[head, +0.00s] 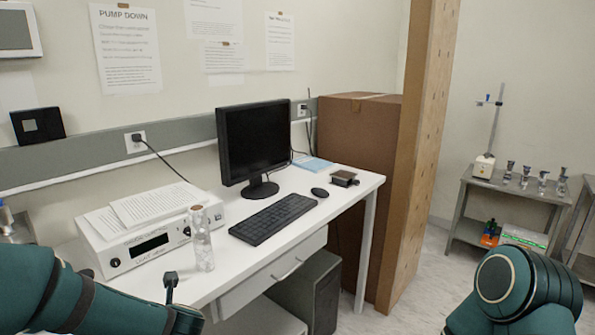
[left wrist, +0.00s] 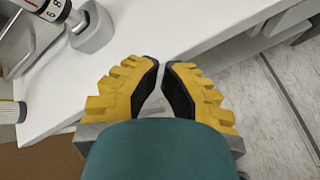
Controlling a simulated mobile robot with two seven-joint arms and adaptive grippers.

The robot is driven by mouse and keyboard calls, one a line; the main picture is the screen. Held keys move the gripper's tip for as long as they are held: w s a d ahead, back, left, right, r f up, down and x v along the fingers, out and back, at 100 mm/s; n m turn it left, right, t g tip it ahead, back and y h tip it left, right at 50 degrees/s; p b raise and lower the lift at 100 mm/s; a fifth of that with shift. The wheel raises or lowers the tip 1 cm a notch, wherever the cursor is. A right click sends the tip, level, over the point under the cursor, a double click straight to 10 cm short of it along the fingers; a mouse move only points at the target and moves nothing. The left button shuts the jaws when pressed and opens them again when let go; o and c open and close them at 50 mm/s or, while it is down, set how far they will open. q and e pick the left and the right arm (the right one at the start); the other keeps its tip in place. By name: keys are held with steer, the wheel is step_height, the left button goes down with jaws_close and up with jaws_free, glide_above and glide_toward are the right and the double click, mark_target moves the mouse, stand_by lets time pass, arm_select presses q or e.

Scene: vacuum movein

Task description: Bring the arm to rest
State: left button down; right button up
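In the head view my left arm, dark green, comes in low at the left in front of the white desk (head: 352,192); its fingers do not show there. In the left wrist view my left gripper (left wrist: 162,64) has yellow ridged fingers with black pads. The fingertips are close together with a narrow gap, and nothing shows between them. A white surface (left wrist: 175,25) lies beyond the fingers. A rounded green part of my right arm shows at the lower right of the head view; the right gripper is out of view.
The desk holds a clear bottle (head: 203,248), a white instrument box (head: 128,259), a monitor (head: 255,140), a keyboard (head: 272,219) and a mouse (head: 319,192). A cardboard box (head: 355,140) and wooden post (head: 425,130) stand behind. Metal tables (head: 520,190) stand at the right beyond free floor.

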arm_select(q)
steer(key=s+d+f+m+h, duration=0.1)
steer(key=d+f+m+h, duration=0.2)
steer(key=d+f+m, duration=0.35)
steer(key=s+d+f+m+h, duration=0.1)
steer(key=d+f+m+h, duration=0.2)
steer(key=f+m, duration=0.7)
steer(key=s+d+f+m+g+h, duration=0.2)
steer(key=s+d+f+m+g, duration=0.1)
steer(key=s+m, duration=0.4)
steer(key=s+d+f+m+g+h, duration=0.3)
steer(key=s+d+f+m, duration=0.3)
steer(key=m, duration=0.6)
steer(key=shift+s+d+f, duration=0.15)
steer(key=shift+s+d, duration=0.15)
steer(key=shift+s, duration=0.15)
steer(key=shift+a, duration=0.15)
